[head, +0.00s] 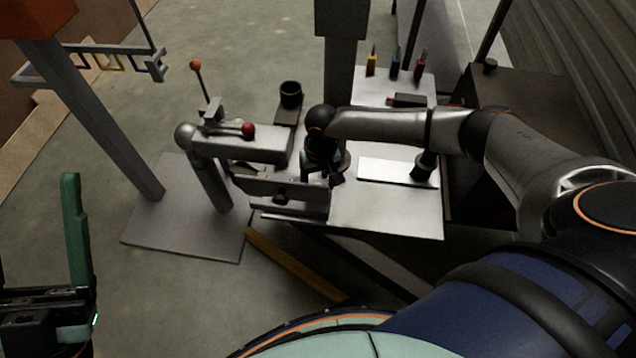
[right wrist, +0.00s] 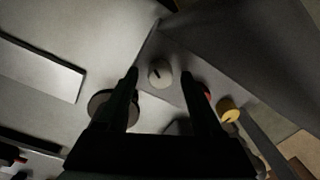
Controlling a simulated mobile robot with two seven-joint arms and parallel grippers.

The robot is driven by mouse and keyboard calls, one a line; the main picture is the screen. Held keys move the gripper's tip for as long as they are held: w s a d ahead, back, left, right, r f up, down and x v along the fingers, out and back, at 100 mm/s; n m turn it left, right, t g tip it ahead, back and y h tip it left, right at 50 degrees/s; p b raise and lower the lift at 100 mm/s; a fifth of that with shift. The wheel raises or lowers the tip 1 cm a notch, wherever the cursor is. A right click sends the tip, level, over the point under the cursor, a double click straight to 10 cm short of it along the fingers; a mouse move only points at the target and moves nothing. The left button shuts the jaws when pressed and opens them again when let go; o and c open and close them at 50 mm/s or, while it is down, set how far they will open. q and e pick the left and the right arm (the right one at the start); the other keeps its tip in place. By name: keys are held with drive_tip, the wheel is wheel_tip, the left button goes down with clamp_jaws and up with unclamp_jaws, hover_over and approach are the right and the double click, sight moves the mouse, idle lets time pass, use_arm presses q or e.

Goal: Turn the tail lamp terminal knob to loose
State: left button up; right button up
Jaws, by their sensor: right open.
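In the right wrist view, a pale round knob (right wrist: 160,73) with a dark pointer line shows between the two finger tips of my right gripper (right wrist: 160,76). The fingers are open, one on each side of it; I cannot tell whether they touch it. A red knob (right wrist: 207,92) and a yellow knob (right wrist: 229,110) sit to the right. I cannot read any label for the tail lamp terminal. In the head view, my right gripper (head: 325,176) points down at the grey panel (head: 285,188) and hides the knobs. My left gripper (head: 42,235) stands open and empty at the left edge.
A vise-like fixture (head: 245,143) with red-ended levers stands left of the panel. A dark cup (head: 291,93) is behind it. The metal bench (head: 405,217) holds a pale plate (head: 385,170). Several coloured tools stand at the back. A post rises behind my right gripper.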

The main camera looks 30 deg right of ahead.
drive_tip(key=shift+c, duration=0.3)
clamp_jaws()
idle(0.3)
